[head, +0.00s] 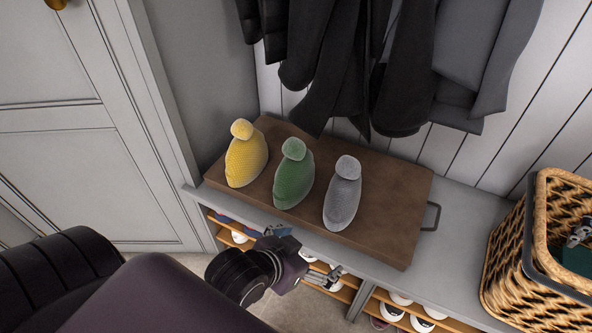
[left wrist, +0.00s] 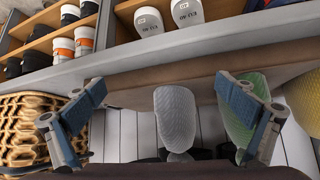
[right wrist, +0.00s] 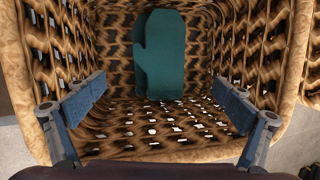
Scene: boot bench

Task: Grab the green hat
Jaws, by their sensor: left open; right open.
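The green hat (head: 293,173), knitted with a round pompom top, stands upright on a brown wooden board (head: 390,213), between the yellow hat (head: 245,158) and the grey hat (head: 343,194). My left gripper (head: 305,254) is open and empty at the bench's front edge, apart from the hats. In the left wrist view, the grey hat (left wrist: 175,117) shows between its fingers, and the green hat (left wrist: 241,124) is partly hidden behind the right finger. My right gripper (right wrist: 160,101) is open and empty at the wicker basket (right wrist: 299,60), facing a teal mitten (right wrist: 160,52) inside.
The wicker basket (head: 552,235) stands on the grey bench (head: 455,205), right of the board. Dark coats (head: 400,70) hang above the board's back. Shoes (head: 392,312) sit on shelves below the bench. A metal handle (head: 431,216) sticks out from the board's right end.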

